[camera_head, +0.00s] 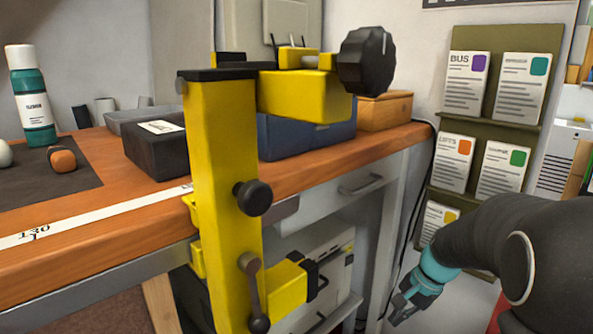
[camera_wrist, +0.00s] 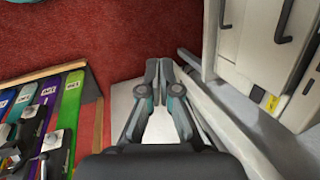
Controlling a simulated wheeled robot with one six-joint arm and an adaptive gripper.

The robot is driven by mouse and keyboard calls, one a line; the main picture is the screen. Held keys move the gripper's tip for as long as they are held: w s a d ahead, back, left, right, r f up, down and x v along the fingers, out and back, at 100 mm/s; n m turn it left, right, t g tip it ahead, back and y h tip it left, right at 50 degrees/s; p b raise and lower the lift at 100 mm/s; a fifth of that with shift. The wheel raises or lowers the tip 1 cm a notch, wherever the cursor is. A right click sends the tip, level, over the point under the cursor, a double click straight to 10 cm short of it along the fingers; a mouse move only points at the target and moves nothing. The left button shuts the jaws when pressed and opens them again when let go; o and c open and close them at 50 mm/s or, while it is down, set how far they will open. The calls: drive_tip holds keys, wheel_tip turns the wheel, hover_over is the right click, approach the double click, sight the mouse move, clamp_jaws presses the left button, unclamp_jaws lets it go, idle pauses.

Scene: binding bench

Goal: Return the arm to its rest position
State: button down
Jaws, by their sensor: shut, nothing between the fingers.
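My gripper (camera_head: 404,305) hangs low at the right of the head view, at the end of my dark arm with a teal wrist section. It is beside the bench, below the level of the top. In the wrist view my gripper (camera_wrist: 158,66) has its fingertips together, with nothing between them. Below the fingertips lies a pale flat surface, and a red floor (camera_wrist: 110,25) shows beyond.
A leaflet rack (camera_head: 482,203) hangs on the wall. Coloured binders (camera_wrist: 70,100) stand left in the wrist view.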

drive_tip(key=s+a+r+n+t+h, duration=0.1)
drive_tip(key=s+a+r+n, duration=0.1)
drive_tip(key=s, duration=0.5)
drive_tip(key=s+a+r+n+t+h, duration=0.1)
drive_tip(key=s+a+r+n, duration=0.2)
drive_tip(key=s, duration=0.4)
drive_tip(key=s+a+r+n+t+h, duration=0.1)
drive_tip(key=s+a+r+n, duration=0.1)
drive_tip(key=s+r+n, duration=0.3)
drive_tip(key=shift+s+a+r+t, duration=0.2)
drive_tip(key=shift+s+r+t, duration=0.3)
drive_tip(key=shift+s, duration=0.8)
